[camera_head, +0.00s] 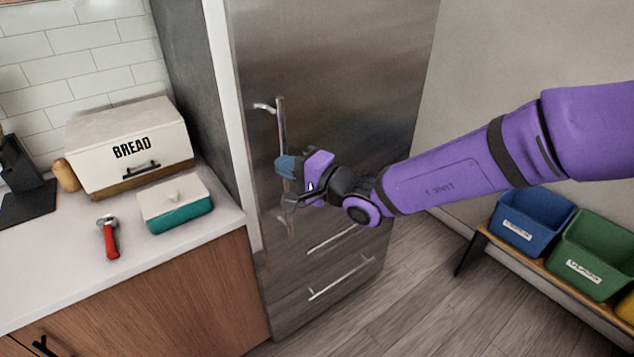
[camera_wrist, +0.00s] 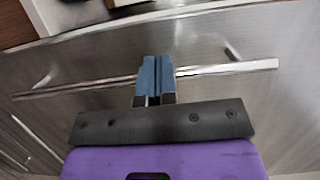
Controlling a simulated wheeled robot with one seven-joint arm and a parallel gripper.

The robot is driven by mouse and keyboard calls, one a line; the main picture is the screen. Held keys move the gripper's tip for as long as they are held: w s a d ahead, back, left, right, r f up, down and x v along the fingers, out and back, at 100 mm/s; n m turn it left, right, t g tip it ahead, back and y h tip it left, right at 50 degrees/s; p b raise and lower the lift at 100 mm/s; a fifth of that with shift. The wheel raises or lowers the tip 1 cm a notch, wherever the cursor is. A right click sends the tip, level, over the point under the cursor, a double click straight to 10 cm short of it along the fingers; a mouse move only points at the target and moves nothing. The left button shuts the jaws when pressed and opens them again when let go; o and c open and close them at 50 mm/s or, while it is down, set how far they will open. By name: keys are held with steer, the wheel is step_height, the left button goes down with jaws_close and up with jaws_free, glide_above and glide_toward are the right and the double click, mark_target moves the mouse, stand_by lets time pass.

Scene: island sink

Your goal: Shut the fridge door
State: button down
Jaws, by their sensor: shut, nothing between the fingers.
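The fridge door (camera_head: 340,70) is a tall brushed-steel panel in the middle of the head view. Its vertical bar handle (camera_head: 281,120) is near the door's left edge; in the wrist view the handle (camera_wrist: 225,68) runs across the picture. I cannot tell whether the door is fully shut or slightly ajar. My gripper (camera_head: 282,163) is at the lower part of the handle. Its blue fingers (camera_wrist: 157,60) are shut together with nothing between them and overlap the bar in the wrist view. I cannot tell whether they touch it. My gripper hides part of the handle.
Two drawers with bar handles (camera_head: 340,277) are below the door. The white counter (camera_head: 60,285) at left holds a bread box (camera_head: 100,125), a teal dish (camera_head: 180,217) and a red-handled tool (camera_head: 110,240). Coloured bins (camera_head: 535,215) stand on a low bench at right. Floor in front is clear.

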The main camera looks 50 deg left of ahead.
mark_target(263, 151)
steer(key=shift+m+t, duration=0.6)
steer(key=shift+t, duration=0.3)
steer(key=x, duration=0.8)
steer(key=shift+w+a+r, duration=0.15)
steer(key=shift+w+a, duration=0.15)
steer(key=shift+s+a+t+y, duration=0.1)
steer(key=shift+a+t+y, duration=0.2)
steer(key=shift+a, duration=0.7)
steer(key=shift+a+r, duration=0.1)
steer(key=shift+a, duration=0.1)
steer(key=shift+w, duration=0.2)
